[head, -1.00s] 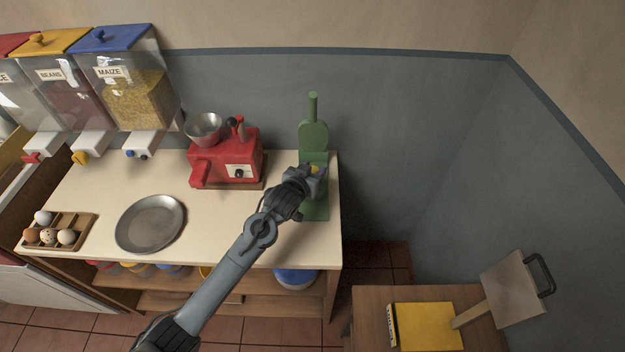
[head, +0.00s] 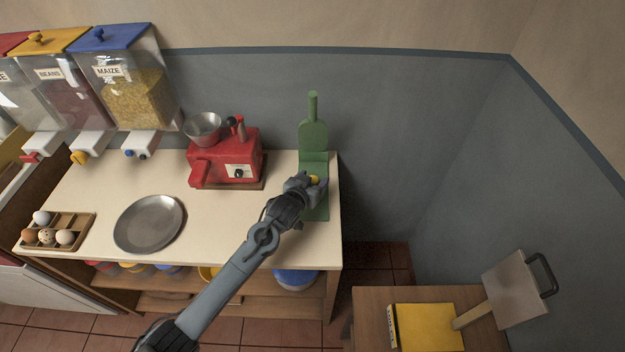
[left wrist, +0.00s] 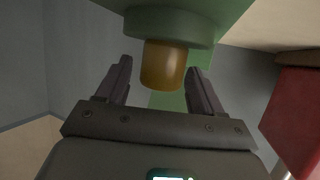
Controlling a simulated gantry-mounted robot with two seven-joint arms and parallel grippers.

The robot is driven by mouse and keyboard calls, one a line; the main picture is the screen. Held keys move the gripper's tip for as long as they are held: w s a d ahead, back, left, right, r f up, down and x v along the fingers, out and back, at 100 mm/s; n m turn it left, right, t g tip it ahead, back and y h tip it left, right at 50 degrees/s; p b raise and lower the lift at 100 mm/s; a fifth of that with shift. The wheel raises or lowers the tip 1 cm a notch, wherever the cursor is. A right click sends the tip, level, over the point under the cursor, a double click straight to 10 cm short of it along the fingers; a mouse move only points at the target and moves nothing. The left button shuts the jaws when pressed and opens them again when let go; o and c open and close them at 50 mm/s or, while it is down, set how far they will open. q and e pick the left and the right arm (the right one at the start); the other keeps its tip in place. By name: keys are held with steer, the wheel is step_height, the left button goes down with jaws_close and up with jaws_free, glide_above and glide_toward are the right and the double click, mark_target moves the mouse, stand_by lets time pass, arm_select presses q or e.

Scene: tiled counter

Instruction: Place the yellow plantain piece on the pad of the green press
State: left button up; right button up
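The yellow plantain piece (left wrist: 163,67) is a short cylinder. In the left wrist view, which looks upside down, its end meets the round green pad (left wrist: 170,27) of the press, seemingly touching. In the head view the piece (head: 315,180) is a small yellow patch at my gripper's tip, over the base of the green press (head: 313,137). The press handle stands upright at the back. My left gripper (head: 311,184) is open; in the left wrist view its fingers (left wrist: 159,66) stand on either side of the piece, with gaps showing. My right gripper is not in view.
A red grinder (head: 225,160) with a metal bowl stands left of the press. A grey plate (head: 150,223) and an egg tray (head: 82,222) lie further left. The counter's right edge is close to the press. A side table (head: 375,315) stands at lower right.

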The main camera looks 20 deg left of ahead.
arm_select(q)
steer(key=shift+r, duration=0.1)
steer(key=shift+r, duration=0.15)
steer(key=shift+s+r, duration=0.1)
steer(key=shift+s, duration=0.25)
steer(key=d+p+v, duration=0.1)
steer(key=p+v, duration=0.1)
steer(key=v, duration=0.9)
steer(key=s+f+g, duration=0.2)
steer(key=s+g, duration=0.1)
steer(key=s, duration=0.7)
steer(key=s+a+f+m+g, duration=0.1)
steer(key=s+f+g, duration=0.2)
steer(key=s, duration=0.8)
steer(key=s+f+g, duration=0.3)
steer(key=s, duration=0.8)
steer(key=shift+s+a+g+y, duration=0.2)
steer(key=shift+a+g+y, duration=0.1)
steer(key=shift+g, duration=0.1)
steer(key=shift+r, duration=0.1)
